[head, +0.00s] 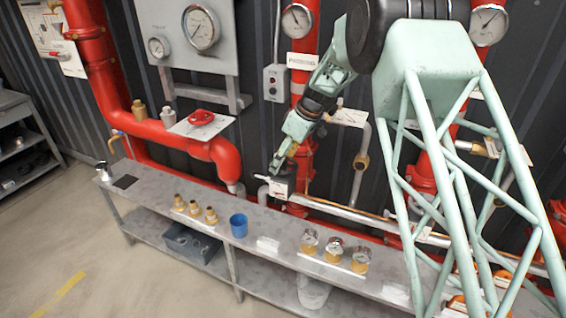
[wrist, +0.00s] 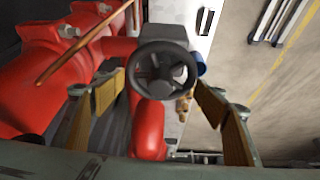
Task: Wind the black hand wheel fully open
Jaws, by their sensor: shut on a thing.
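The black hand wheel (wrist: 160,68) is near the top middle of the wrist view, its rim and spokes facing the camera. My gripper (wrist: 161,82) has one tan-padded finger on each side of the wheel and is shut on its rim. In the head view my gripper (head: 279,166) points down at the pipework behind the bench. The wheel is small and dark there, largely hidden under the fingers. How far the wheel is turned cannot be told.
Red pipes (wrist: 60,75) run close to my gripper on the left of the wrist view. In the head view a grey bench (head: 150,190) carries brass fittings, a blue cup (head: 239,225) and several gauges. A red hand wheel (head: 201,117) is farther left.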

